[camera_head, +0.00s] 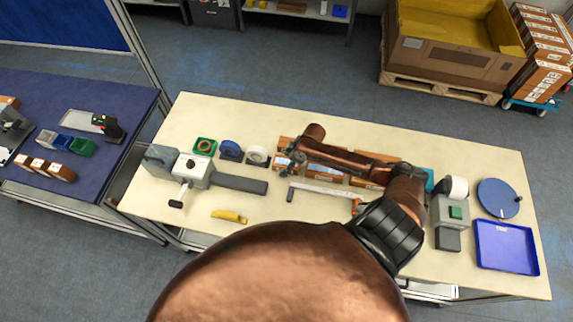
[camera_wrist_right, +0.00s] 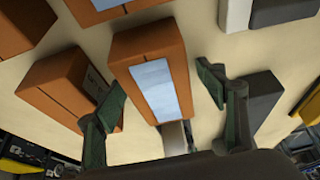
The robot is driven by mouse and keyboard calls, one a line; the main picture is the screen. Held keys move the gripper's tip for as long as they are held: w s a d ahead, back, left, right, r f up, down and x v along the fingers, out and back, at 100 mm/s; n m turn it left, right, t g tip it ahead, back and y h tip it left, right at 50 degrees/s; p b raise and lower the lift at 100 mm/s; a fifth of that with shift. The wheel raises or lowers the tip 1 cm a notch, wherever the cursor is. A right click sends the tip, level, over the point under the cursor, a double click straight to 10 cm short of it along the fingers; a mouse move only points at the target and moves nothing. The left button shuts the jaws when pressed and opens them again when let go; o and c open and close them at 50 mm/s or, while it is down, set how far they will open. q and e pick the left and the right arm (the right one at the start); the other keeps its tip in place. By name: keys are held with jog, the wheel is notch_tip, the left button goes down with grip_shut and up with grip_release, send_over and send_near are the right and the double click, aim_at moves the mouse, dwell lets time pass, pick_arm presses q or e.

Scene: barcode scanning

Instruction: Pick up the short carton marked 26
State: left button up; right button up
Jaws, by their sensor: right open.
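Several orange-brown cartons (camera_wrist_right: 180,45) show in the right wrist view. The nearest central one has a pale blue-white label on its face. I cannot read a 26 on any carton, so I cannot tell which one is marked so. My right gripper (camera_wrist_right: 160,82) is open and empty, with its two dark green fingers on either side of the central carton's near end. I cannot tell if they touch it. A second carton (camera_wrist_right: 62,85) stands left of the left finger. In the head view my right gripper (camera_head: 291,160) is over the carton row (camera_head: 320,165), partly hidden by my arm. My left gripper is not in view.
A grey clamp tool (camera_head: 195,170), tape rolls (camera_head: 257,154), a yellow item (camera_head: 229,216) and a long-handled tool (camera_head: 320,192) lie around the cartons on the cream table (camera_head: 190,225). A blue tray (camera_head: 505,247) and a round blue disc (camera_head: 497,197) are at right.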

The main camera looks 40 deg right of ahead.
jog(key=shift+c, duration=0.7)
jog(key=c, duration=1.3)
